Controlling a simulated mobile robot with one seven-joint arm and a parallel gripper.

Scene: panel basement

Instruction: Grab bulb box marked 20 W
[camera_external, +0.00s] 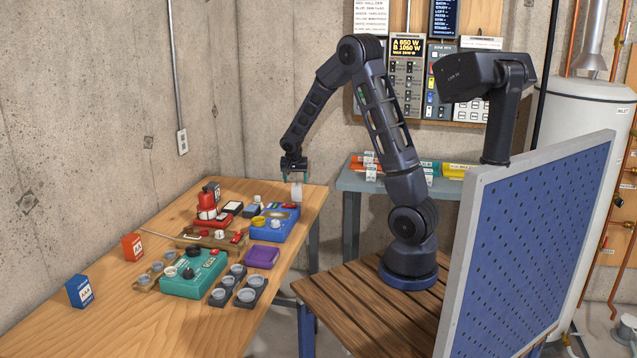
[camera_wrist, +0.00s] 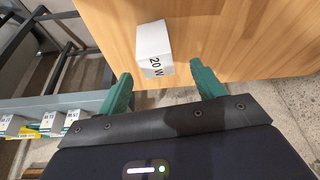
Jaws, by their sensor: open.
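The white bulb box marked 20 W (camera_wrist: 153,44) stands near the edge of the wooden table in the wrist view. In the external view the white box (camera_external: 296,191) is at the table's far right corner, just below my gripper (camera_external: 294,176). In the wrist view my gripper (camera_wrist: 161,88) has its two green fingers spread apart, with nothing between the tips. The box lies a little beyond the fingertips, between their lines and nearer the left finger.
The wooden table (camera_external: 150,325) holds a blue tray (camera_external: 274,229), a teal case (camera_external: 194,275), a purple box (camera_external: 262,257), and red and blue boxes at left. A grey bench (camera_external: 352,181) stands behind. A blue pegboard (camera_external: 535,240) is at right.

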